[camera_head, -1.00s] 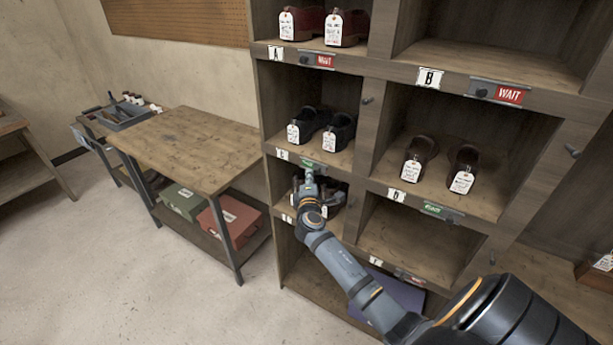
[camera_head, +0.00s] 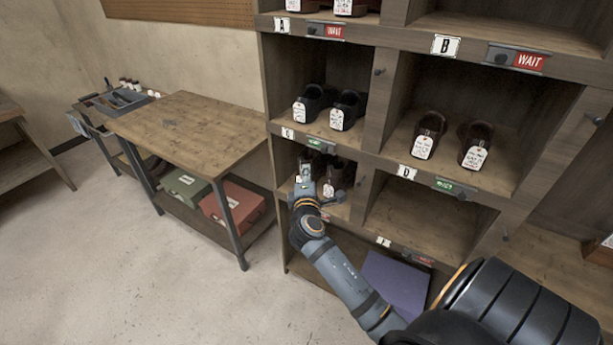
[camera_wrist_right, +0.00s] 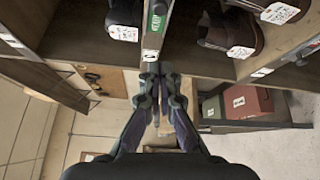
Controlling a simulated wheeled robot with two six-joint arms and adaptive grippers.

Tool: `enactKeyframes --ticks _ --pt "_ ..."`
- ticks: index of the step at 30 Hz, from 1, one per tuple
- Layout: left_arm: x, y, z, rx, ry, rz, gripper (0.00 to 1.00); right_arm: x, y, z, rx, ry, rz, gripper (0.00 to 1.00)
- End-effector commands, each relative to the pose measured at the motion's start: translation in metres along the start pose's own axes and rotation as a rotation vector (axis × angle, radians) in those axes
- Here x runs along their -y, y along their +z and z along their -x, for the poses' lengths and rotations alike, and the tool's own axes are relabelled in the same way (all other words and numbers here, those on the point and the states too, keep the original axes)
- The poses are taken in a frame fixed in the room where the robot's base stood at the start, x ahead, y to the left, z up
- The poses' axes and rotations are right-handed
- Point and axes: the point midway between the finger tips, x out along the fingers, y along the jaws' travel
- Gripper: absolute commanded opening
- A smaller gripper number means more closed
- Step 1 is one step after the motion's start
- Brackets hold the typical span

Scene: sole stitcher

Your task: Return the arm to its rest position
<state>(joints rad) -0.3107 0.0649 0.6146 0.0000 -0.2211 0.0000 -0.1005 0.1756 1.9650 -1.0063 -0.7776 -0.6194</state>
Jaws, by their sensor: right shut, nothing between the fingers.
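My right arm reaches in from the lower right of the head view. Its gripper (camera_head: 306,180) is in front of the lower-left cubby of the shoe rack (camera_head: 376,150), below the green sign (camera_head: 315,143) beside the C label. In the right wrist view its fingers (camera_wrist_right: 158,78) are shut with nothing between them. That view also shows the green sign (camera_wrist_right: 157,20) just beyond the fingertips; I cannot tell whether they touch. Dark shoes with white tags (camera_head: 338,176) sit in the cubby behind the gripper, partly hidden by it. My left gripper is out of view.
A wooden workbench (camera_head: 195,130) stands left of the rack, with a tool tray (camera_head: 118,101) beyond it. Green (camera_head: 185,186) and red (camera_head: 232,203) boxes lie on its lower shelf. A purple panel (camera_head: 397,283) is low in the rack. The floor at left is clear.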

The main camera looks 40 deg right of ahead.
Motion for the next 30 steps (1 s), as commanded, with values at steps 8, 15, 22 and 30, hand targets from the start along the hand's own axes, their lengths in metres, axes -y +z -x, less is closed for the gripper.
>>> enactKeyframes --ticks 8,15,22,30 --pt "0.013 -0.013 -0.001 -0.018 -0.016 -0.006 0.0 0.0 0.0 0.003 0.0 0.0 0.0 0.0" --pt "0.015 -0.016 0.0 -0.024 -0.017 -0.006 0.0 0.0 0.0 0.002 0.0 0.0 0.0 0.0" --pt "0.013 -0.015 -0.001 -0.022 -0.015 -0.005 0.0 0.042 -0.009 -0.001 -0.033 -0.08 -0.02 0.0" --pt "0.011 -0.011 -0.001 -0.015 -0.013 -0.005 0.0 0.266 -0.034 0.037 -0.121 -0.521 -0.215 0.0"
